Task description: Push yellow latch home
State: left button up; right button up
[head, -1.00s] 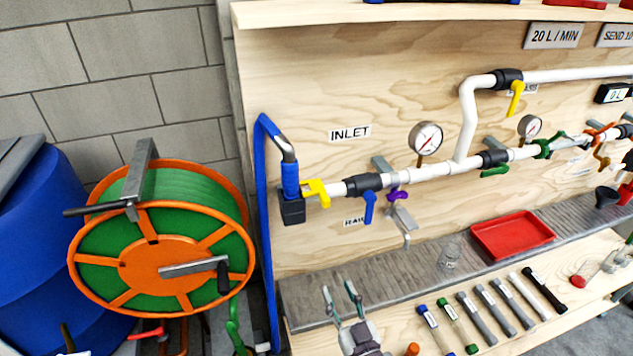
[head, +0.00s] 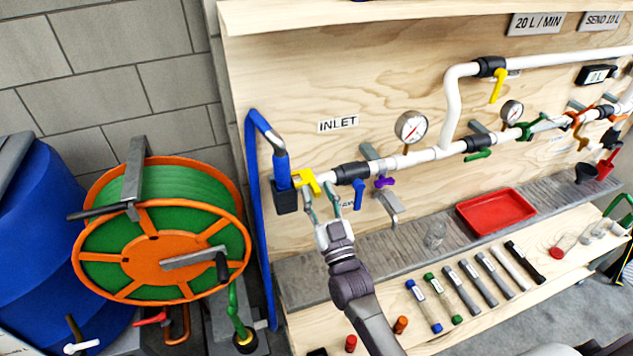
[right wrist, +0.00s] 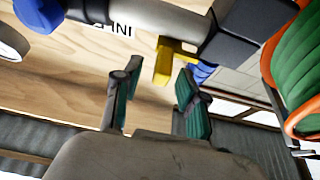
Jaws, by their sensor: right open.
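The yellow latch (head: 307,181) sits at the left end of the white pipe, beside the black block (head: 285,199) where the blue hose (head: 280,172) comes in. My right gripper (head: 320,201) is open, with its fingertips just below the latch and the pipe. In the right wrist view the yellow latch (right wrist: 166,61) shows just beyond the open fingers (right wrist: 158,84), near the right-hand finger. Nothing is between the fingers. I cannot tell whether a finger touches the latch. My left gripper is not in view.
A black fitting (head: 351,173) with a blue handle (head: 360,193) and a purple handle (head: 384,182) lie to the right along the pipe. A hose reel (head: 160,255) stands at left. A red tray (head: 496,211) and several tubes lie on the bench below.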

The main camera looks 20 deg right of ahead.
jog(key=shift+w+r, duration=0.25)
jog(key=shift+w, duration=0.45)
grip_shut()
